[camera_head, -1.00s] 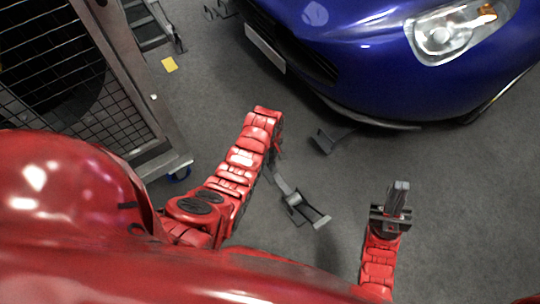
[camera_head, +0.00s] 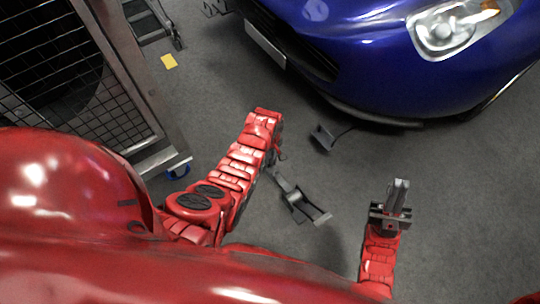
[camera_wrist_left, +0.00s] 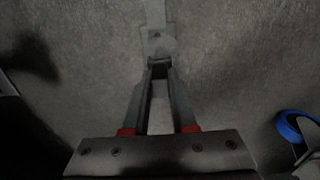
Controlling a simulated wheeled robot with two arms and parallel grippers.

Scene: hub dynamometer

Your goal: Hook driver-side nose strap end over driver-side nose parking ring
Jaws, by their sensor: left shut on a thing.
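In the left wrist view my left gripper (camera_wrist_left: 160,70) is shut, its fingertips closed on a small dark piece that I take to be the strap end (camera_wrist_left: 160,62). In the head view my left arm hides the fingertips. A grey metal fitting on a strip (camera_head: 304,207) lies right of that arm. My right gripper (camera_head: 398,193) points up the picture, its fingers together and empty. I cannot identify the parking ring for certain.
The blue car (camera_head: 370,60) stands at the top right, nose over the floor. Another dark fitting (camera_head: 322,138) lies under its front edge. A mesh-sided frame (camera_head: 140,105) with a blue wheel (camera_head: 178,172) stands left. Grey floor (camera_head: 455,180) at right is clear.

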